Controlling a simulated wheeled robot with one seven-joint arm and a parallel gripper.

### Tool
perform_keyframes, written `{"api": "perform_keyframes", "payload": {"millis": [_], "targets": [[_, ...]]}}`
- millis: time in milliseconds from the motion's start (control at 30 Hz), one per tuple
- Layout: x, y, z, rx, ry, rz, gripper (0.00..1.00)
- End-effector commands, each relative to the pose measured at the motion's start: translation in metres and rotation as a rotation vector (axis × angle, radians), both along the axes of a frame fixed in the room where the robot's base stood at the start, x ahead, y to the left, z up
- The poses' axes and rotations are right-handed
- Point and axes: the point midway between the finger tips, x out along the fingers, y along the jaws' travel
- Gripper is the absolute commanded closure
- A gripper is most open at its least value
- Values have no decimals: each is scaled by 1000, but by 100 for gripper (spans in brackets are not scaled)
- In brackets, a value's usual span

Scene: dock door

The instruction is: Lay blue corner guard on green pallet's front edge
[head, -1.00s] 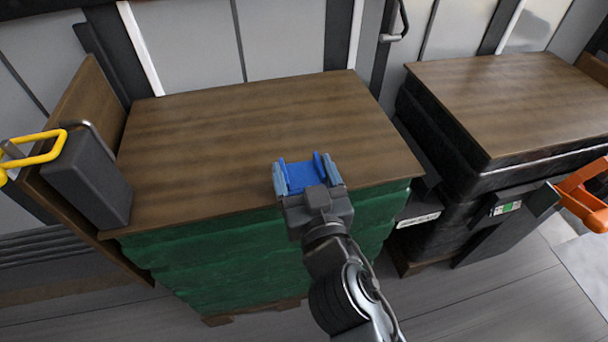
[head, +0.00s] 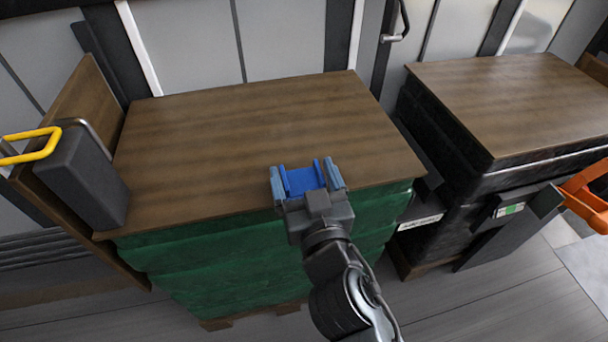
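The green pallet is a stack wrapped in green (head: 200,262) with a brown wooden top (head: 250,130). The blue corner guard (head: 304,180) is between the fingers of my gripper (head: 306,178). The fingers stand on both sides of it and appear to hold it. In the head view the guard overlaps the top's front edge, right of the middle. I cannot tell whether it touches the wood. Part of the front edge is hidden behind my gripper.
A black-wrapped pallet (head: 440,150) with a brown top stands at the right. An orange handle (head: 588,195) is at the far right. A dark grey box (head: 85,178) and a yellow handle (head: 35,145) are at the left. Most of the green pallet's top is bare.

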Motion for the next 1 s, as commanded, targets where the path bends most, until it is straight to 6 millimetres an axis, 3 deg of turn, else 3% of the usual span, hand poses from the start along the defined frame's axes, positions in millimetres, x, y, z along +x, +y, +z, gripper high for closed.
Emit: {"api": "perform_keyframes", "payload": {"millis": [133,367,600,667,1000], "targets": [[0,0,0,0,0,0,0],[0,0,1,0,0,0,0],[0,0,18,-1,0,0,0],[-13,-4,9,-2,1,0,0],[-80,-24,9,0,3,-2,0]]}}
